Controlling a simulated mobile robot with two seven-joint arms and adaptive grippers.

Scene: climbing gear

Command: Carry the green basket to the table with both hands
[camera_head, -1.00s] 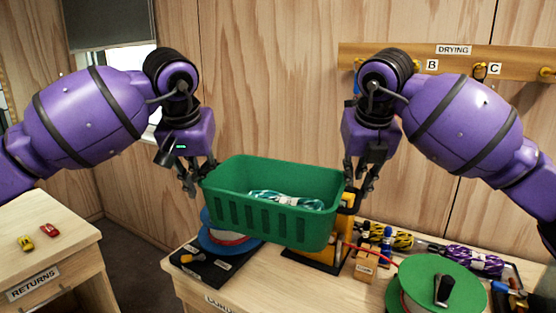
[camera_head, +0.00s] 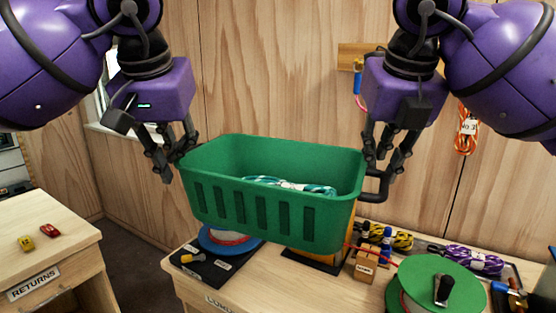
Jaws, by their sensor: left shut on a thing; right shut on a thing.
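The green basket (camera_head: 270,210) is held in the air above the cluttered bench, a little tilted, with a teal and white rope bundle (camera_head: 290,186) inside. My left gripper (camera_head: 176,165) is shut at the basket's left end. My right gripper (camera_head: 383,180) is shut at its right end, where a dark handle shows. The exact grip on the left handle is partly hidden. At the lower left is a wooden table (camera_head: 60,238) labelled RETURNS, with a yellow and a red small item on top.
Below the basket, the bench (camera_head: 260,285) holds a black board with a blue disc (camera_head: 222,242), a green reel (camera_head: 440,285), a wooden block (camera_head: 366,268) and rope bundles (camera_head: 470,260). An orange coil (camera_head: 466,130) hangs on the wall. A floor gap separates the bench from the RETURNS table.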

